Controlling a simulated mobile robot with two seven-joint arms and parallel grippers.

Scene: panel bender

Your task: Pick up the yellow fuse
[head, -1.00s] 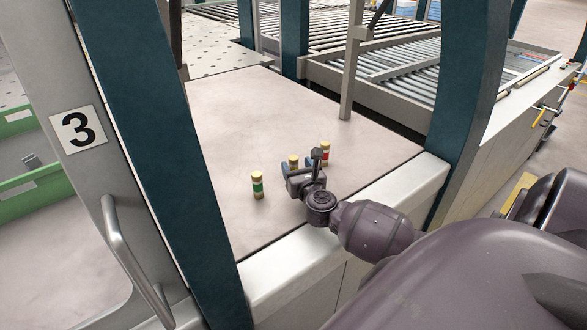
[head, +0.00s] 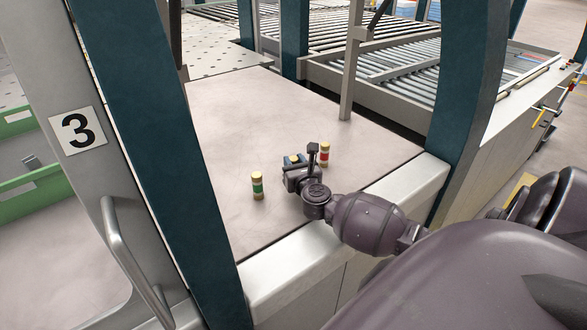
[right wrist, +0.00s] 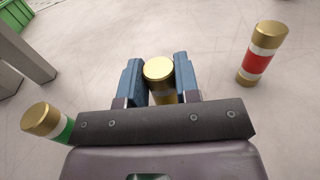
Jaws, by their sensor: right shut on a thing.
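The yellow fuse (head: 294,158) is upright between the fingers of my right gripper (head: 294,162), mostly hidden by the gripper in the head view. In the right wrist view the gold cap of the yellow fuse (right wrist: 159,70) shows between the two blue fingers of the right gripper (right wrist: 160,78), which are shut on it. I cannot tell whether its base touches the table. My left gripper is in neither view.
A green-banded fuse (head: 257,186) stands left of the gripper and a red-banded fuse (head: 325,153) stands to its right, both close by. They flank it in the wrist view too. The pale table (head: 240,110) behind is clear. A teal post (head: 150,150) rises on the left.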

